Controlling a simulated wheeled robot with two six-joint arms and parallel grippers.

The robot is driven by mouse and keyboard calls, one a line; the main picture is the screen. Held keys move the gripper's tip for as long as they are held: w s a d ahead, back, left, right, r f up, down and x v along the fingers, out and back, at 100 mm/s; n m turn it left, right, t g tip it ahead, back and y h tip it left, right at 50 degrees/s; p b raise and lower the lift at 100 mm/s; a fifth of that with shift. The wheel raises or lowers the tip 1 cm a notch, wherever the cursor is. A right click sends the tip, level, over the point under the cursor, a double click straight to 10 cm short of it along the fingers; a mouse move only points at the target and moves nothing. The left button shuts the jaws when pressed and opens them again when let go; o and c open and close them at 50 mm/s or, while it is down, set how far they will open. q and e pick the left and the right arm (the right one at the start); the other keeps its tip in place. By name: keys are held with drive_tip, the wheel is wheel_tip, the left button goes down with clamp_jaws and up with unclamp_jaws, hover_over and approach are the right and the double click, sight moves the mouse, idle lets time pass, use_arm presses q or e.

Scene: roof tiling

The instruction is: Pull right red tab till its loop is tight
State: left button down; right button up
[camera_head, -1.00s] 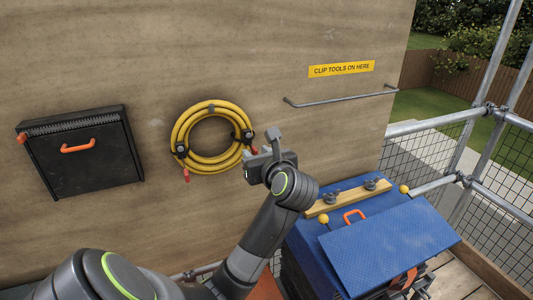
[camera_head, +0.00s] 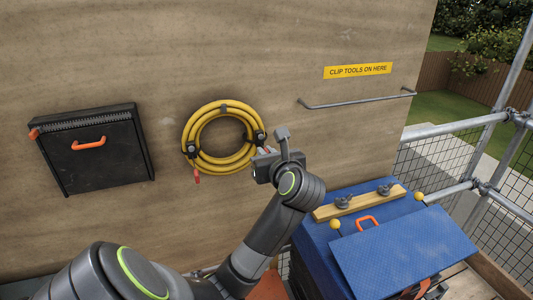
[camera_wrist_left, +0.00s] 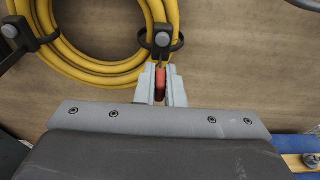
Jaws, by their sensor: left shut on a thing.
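A coiled yellow hose (camera_head: 228,112) hangs on the wall, held by two dark strap loops. The right loop (camera_head: 259,136) sits on the coil's right side and also shows in the left wrist view (camera_wrist_left: 162,39). Its red tab (camera_wrist_left: 160,84) lies between my left gripper's fingers (camera_wrist_left: 160,86), which are shut on it just below the loop. In the head view my left gripper (camera_head: 267,160) is at the coil's lower right and mostly hides that tab. Another red tab (camera_head: 197,178) hangs free below the left loop (camera_head: 191,148). My right gripper is out of view.
A black box with an orange handle (camera_head: 90,145) is on the wall at left. A metal rail (camera_head: 355,100) under a yellow sign is at right. A blue chest (camera_head: 405,245) with a wooden strip stands at lower right, beside scaffold poles (camera_head: 450,128).

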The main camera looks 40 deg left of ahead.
use_arm(q)
drive_tip(key=shift+d, duration=0.1)
drive_tip(key=shift+f+v, duration=0.2)
drive_tip(key=shift+v, duration=0.6)
drive_tip(key=shift+f+v, duration=0.15)
drive_tip(key=shift+v, duration=0.65)
drive_tip(key=shift+s, duration=0.1)
drive_tip(key=c, duration=1)
unclamp_jaws()
drive_tip(key=shift+o, duration=0.2)
drive_tip(key=shift+d, duration=0.2)
drive_tip(key=shift+f+b+v, duration=0.2)
drive_tip(key=shift+b+v, duration=0.2)
drive_tip(key=shift+v, duration=0.55)
drive_tip(key=shift+f+b+v, duration=0.2)
drive_tip(key=shift+b+v, duration=0.25)
drive_tip(key=shift+v, duration=0.5)
drive_tip(key=shift+f+b+v, duration=0.2)
drive_tip(key=shift+b+v, duration=0.2)
drive_tip(key=shift+v, duration=0.55)
